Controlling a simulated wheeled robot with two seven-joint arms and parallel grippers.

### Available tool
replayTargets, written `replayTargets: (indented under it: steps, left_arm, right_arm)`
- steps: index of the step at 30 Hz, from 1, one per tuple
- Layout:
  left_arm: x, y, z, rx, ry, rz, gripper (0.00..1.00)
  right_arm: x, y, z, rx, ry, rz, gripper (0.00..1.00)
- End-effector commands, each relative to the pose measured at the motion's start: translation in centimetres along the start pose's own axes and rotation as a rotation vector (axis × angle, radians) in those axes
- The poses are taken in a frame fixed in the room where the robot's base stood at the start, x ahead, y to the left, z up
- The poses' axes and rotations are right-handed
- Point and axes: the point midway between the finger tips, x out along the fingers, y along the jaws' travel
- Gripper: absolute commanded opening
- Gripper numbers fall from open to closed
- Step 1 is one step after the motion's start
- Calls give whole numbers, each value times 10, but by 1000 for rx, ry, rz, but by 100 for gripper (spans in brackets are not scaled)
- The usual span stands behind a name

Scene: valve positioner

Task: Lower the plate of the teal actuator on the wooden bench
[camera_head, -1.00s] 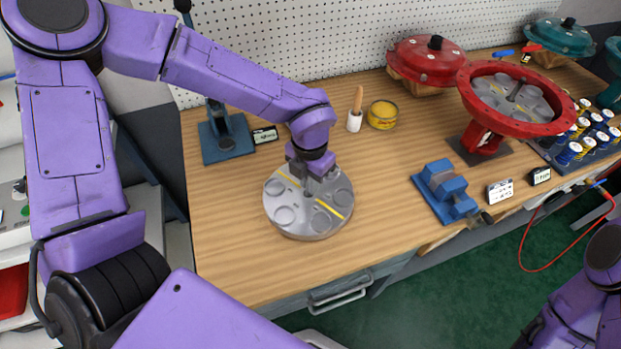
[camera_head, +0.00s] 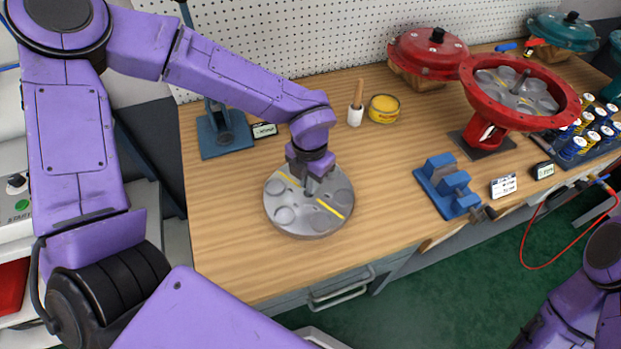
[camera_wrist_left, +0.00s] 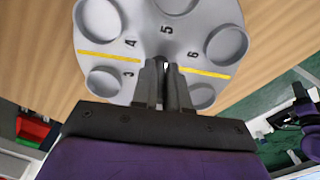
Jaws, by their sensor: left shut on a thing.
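A round grey plate (camera_head: 300,222) with several round recesses and yellow lines is over the middle of the wooden bench (camera_head: 240,265). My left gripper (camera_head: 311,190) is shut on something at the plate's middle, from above. In the left wrist view the plate (camera_wrist_left: 205,52) shows stamped numbers, and the gripper's tips (camera_wrist_left: 166,70) are close together on it; what they pinch is hidden. The plate looks about level, very near the wood; I cannot tell whether it touches. A teal domed cover (camera_head: 561,35) is at the far right, beside a teal part cut by the picture edge. My right gripper is out of view.
A red open housing (camera_head: 482,124) and a red cover (camera_head: 428,60) stand to the right. A blue fixture (camera_head: 447,185), a yellow tin (camera_head: 384,108), a brush (camera_head: 356,106) and a blue stand (camera_head: 226,142) surround the plate. Bare wood lies in front.

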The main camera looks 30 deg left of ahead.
Motion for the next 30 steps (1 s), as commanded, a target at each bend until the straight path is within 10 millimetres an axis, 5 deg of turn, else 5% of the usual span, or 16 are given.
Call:
replayTargets:
  steps: [8, 9, 12, 22, 30]
  left_arm:
    - [1, 0, 0, 0, -1, 0, 0]
    - [1, 0, 0, 0, -1, 0, 21]
    - [1, 0, 0, 0, -1, 0, 44]
    - [-4, 0, 0, -2, -2, 0, 44]
    - [-65, 0, 1, -2, -7, -1, 44]
  right_arm:
    - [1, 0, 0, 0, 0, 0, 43]
    - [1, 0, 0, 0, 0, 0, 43]
    - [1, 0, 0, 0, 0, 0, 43]
    - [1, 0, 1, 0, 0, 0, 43]
    - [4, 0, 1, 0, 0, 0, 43]
